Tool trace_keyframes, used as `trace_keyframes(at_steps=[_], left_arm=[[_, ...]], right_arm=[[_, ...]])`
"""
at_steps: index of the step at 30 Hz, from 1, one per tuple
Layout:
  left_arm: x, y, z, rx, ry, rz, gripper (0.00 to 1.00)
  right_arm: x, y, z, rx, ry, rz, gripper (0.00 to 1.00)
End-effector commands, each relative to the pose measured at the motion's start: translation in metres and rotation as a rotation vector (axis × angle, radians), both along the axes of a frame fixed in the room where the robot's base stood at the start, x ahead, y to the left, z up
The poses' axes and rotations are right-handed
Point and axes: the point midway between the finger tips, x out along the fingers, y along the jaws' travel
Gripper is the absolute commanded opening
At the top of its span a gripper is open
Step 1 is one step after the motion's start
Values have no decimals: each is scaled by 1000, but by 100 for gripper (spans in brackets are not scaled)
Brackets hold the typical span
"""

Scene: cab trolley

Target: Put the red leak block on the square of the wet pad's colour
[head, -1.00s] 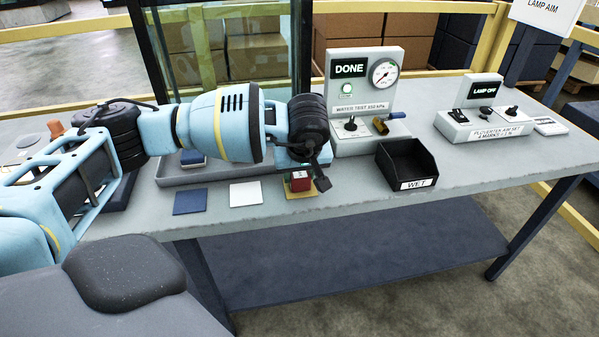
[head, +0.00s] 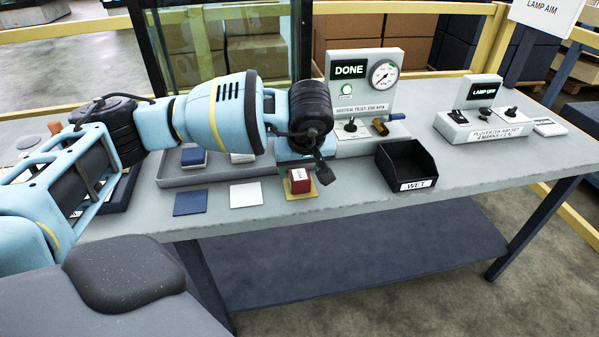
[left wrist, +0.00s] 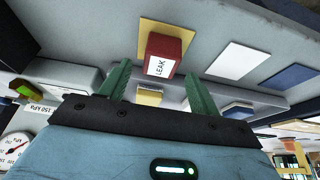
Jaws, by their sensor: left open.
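The red leak block (head: 299,186), with a white label, rests on the yellow square (head: 288,194) at the bench's front edge. In the left wrist view the block (left wrist: 172,47) stands on the yellow square (left wrist: 150,40) just beyond my fingertips. My left gripper (head: 322,172) is open and empty, apart from the block and slightly above it. Its green fingers (left wrist: 157,80) show in the left wrist view. The white square (head: 246,194) and blue square (head: 190,202) lie to the left. I cannot tell which pad is wet. My right gripper is not in view.
A grey tray (head: 205,177) behind the squares holds a blue pad (head: 193,157) and others partly hidden by my arm. A black bin (head: 408,182) labelled WET stands to the right. The tester (head: 367,95) behind reads DONE.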

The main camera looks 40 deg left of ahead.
Motion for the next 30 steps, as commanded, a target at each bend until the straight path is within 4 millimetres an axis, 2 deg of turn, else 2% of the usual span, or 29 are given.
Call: trace_keyframes(at_steps=[1, 6, 12, 18, 30], left_arm=[[-2, -4, 12, -1, -5, -2, 62], [-11, -14, 43, -1, -4, -2, 62], [-18, -22, 69, -1, -1, -1, 62], [-21, -25, 78, 0, 0, 1, 62], [-21, -26, 77, -3, 1, 0, 62]], right_arm=[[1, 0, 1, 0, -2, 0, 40], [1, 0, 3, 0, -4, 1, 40], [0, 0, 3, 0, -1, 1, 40], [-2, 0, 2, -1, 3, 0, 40], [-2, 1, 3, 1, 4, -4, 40]])
